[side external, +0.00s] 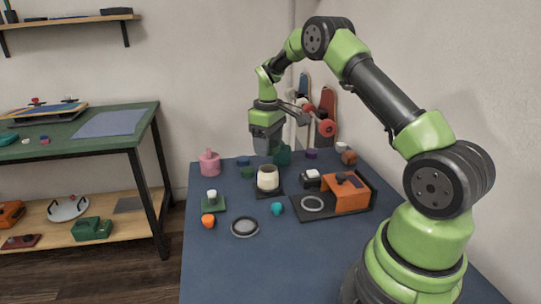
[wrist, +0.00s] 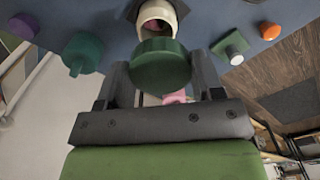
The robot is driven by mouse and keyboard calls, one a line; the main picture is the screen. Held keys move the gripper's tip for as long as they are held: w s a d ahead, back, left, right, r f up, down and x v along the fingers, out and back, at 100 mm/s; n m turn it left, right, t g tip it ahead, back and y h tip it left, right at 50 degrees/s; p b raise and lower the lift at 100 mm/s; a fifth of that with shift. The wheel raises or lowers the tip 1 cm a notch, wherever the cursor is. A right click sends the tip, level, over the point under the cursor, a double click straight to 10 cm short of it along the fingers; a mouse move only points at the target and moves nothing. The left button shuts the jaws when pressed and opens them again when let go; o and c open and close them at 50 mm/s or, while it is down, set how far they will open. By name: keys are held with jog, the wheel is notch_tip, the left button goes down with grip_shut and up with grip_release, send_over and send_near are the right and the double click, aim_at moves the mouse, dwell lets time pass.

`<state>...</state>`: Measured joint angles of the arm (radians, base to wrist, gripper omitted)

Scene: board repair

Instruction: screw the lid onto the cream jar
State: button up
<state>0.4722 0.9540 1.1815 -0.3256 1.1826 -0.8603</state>
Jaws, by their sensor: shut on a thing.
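The cream jar (side external: 268,180) stands upright on a small dark pad near the middle of the blue table. In the wrist view the jar (wrist: 169,10) shows its open mouth, just beyond the lid. My gripper (side external: 267,151) is above the jar with a clear gap. In the wrist view my gripper (wrist: 163,82) is shut on a round dark green lid (wrist: 160,66), with a finger on each side. The lid partly covers the jar there.
A pink jar (side external: 209,163) and a teal container (side external: 282,156) stand behind. An orange block (side external: 345,197) on a black tray is at right.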

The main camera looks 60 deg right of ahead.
jog(key=shift+w+d, duration=0.15)
jog(key=shift+d, duration=0.1)
jog(key=shift+f, duration=1.85)
jog(key=shift+f, duration=1.35)
dwell(1.7)
dwell(0.4)
jog(key=o, duration=1)
jog(key=c, duration=1)
jog(key=m, duration=1.3)
jog(key=shift+d+f, duration=0.1)
